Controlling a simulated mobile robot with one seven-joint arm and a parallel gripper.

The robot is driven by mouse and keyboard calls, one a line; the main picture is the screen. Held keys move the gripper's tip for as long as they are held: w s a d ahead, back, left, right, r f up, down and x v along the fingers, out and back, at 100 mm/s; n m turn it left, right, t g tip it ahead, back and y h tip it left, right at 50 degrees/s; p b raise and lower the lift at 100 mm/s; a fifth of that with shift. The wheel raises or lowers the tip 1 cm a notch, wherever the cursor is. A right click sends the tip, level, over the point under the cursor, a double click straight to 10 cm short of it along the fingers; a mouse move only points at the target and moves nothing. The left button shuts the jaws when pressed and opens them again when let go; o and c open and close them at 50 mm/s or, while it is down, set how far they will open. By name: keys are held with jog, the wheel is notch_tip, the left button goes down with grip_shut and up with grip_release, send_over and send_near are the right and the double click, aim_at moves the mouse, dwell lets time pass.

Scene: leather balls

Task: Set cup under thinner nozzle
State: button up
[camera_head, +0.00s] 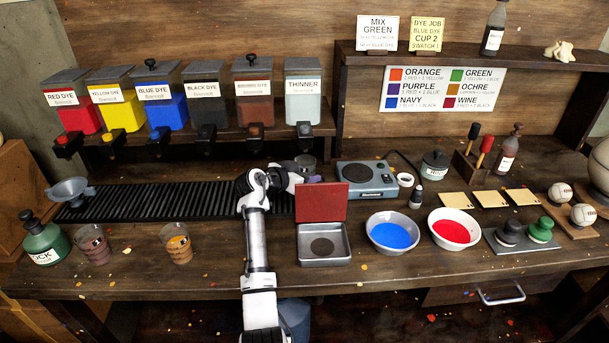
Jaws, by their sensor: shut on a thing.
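The thinner dispenser (304,100) is a pale grey labelled tank at the right end of the dispenser row, with a dark nozzle (305,130) at its bottom front. A small clear cup (307,161) shows below that nozzle, apart from it, near the right end of the black ribbed drip mat (160,194). My gripper (304,174) is at the cup and shut on it. The cup's lower part is hidden by the gripper, so I cannot tell whether it touches the mat. Two more cups, one brownish (93,246) and one orange-brown (178,246), stand at the front left.
A red-lidded metal tin (323,262) stands open right of my arm. A hot plate (367,180) is right of the gripper. Blue (393,236) and red (455,232) dye bowls are further right. A funnel (69,191) and green bottle (44,241) are at left.

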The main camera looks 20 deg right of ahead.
jog(key=shift+f, duration=0.25)
jog(key=o, duration=1)
jog(key=shift+r, duration=0.1)
jog(key=shift+r+p, duration=0.25)
jog(key=shift+p, duration=0.05)
jog(key=b+v, duration=0.1)
jog(key=v, duration=0.3)
jog(key=b+v, duration=0.1)
jog(key=v, duration=0.3)
jog(key=b+v, duration=0.2)
jog(key=v, duration=0.2)
jog(key=shift+r, duration=0.3)
